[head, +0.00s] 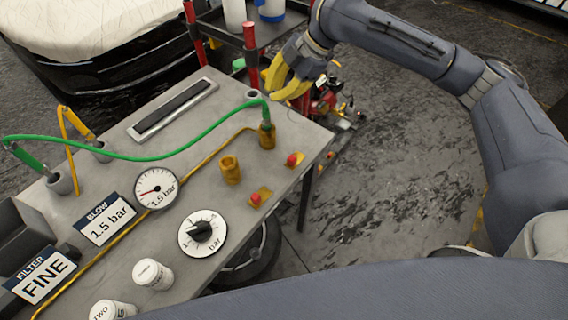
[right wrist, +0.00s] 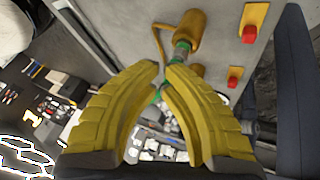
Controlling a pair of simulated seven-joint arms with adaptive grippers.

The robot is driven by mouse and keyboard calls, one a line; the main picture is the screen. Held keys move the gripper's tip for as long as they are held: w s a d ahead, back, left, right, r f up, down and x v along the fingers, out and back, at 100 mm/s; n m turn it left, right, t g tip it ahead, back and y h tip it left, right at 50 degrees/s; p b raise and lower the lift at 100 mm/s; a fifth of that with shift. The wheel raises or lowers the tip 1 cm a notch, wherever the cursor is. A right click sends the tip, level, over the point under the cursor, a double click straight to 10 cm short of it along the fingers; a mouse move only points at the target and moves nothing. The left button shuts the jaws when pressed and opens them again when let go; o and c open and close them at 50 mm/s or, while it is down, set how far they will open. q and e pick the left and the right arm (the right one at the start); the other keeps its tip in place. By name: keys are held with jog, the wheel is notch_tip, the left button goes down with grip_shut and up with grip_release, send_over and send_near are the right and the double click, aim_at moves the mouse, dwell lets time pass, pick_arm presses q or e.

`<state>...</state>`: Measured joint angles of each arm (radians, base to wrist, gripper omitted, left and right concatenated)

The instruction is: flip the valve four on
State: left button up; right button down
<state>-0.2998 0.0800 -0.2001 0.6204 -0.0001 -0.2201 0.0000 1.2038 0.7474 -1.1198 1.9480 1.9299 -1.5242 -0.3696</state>
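Two red knobs on yellow plates sit along the bench's right edge, the nearer red knob (head: 257,197) and the farther red knob (head: 293,160). No label reading "four" is legible, so I cannot tell which part is valve four. Both knobs also show at the upper right of the right wrist view, the upper one (right wrist: 250,34) and the lower one (right wrist: 233,81). My left gripper is out of view.
A green hose (head: 145,158) runs across the bench (head: 215,110) to a brass fitting (head: 266,135). An empty brass socket (head: 230,169), a pressure gauge (head: 157,188), a black dial (head: 202,231) and white cylinders (head: 152,274) stand nearby. A cart (head: 268,30) is behind; open floor is right.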

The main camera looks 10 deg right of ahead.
jog(key=s+a+n+g, duration=0.1)
jog(key=s+a+g, duration=0.1)
jog(key=s, duration=0.4)
jog(key=n+g+h, duration=0.2)
jog(key=h, duration=0.1)
send_over(277, 180)
jog(key=w+d, duration=0.2)
notch_tip(277, 180, down, 4)
jog(key=shift+s+a+f+n, duration=0.1)
jog(key=shift+s+f+n, duration=0.15)
jog(key=shift+s+n, duration=0.05)
jog(key=shift+f, duration=0.15)
jog(key=x, duration=1)
jog(key=shift+s, duration=0.1)
jog(key=shift+w+d, duration=0.35)
jog(key=shift+d, duration=0.2)
jog(key=shift+w+d, duration=0.4)
jog(key=shift+d, duration=0.15)
jog(key=shift+w+d, duration=0.55)
jog(key=shift+d, duration=0.1)
